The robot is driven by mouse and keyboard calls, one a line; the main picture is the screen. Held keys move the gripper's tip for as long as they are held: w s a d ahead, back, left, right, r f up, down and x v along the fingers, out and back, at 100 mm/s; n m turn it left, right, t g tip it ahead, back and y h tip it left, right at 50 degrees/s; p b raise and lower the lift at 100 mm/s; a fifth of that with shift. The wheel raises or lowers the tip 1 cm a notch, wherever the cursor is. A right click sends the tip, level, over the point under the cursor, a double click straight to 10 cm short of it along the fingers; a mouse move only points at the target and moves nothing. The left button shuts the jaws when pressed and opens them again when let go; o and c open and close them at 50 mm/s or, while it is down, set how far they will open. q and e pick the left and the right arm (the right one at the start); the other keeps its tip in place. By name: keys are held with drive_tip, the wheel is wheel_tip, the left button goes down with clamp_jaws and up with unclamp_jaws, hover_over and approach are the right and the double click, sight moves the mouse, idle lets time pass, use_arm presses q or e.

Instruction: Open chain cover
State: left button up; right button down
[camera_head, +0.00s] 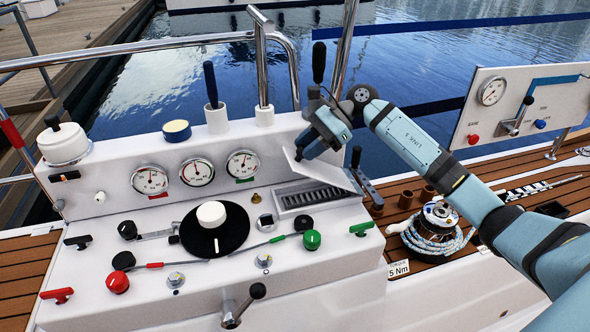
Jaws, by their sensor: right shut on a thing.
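The chain cover (325,171) is a thin white plate at the right of the white console. It stands tilted up over a rectangular recess, and the dark ridged chain (312,196) shows below it. My right gripper (299,153) comes in from the right and is shut on the cover near its raised upper left edge. The fingertips are small and partly hidden here. My left gripper is not in view.
A black disc with a white knob (211,214) is left of the recess. A green knob (312,239) and levers lie in front. A dark lever (366,180) stands close at the right. A coiled rope (434,236) lies on deck.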

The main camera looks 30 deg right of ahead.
use_arm(q)
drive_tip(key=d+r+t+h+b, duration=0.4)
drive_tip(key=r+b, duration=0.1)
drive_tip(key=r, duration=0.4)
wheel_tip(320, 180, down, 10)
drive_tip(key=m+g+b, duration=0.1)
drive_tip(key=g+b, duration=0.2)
drive_tip(key=b, duration=0.3)
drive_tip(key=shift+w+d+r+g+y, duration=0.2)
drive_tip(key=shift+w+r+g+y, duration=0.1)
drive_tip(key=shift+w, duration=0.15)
use_arm(e)
drive_tip(key=s+d+r+y, duration=0.1)
drive_tip(key=d+r+y, duration=0.1)
drive_tip(key=d+y, duration=0.2)
drive_tip(key=s+d+r+t+y, duration=0.1)
drive_tip(key=s+d+r+y, duration=0.1)
drive_tip(key=d, duration=0.7)
drive_tip(key=shift+s+d+r+n+t+y, duration=0.25)
drive_tip(key=shift+r+y, duration=0.6)
drive_tip(key=shift+y, duration=0.45)
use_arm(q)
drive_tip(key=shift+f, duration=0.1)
use_arm(e)
drive_tip(key=c, duration=0.8)
unclamp_jaws()
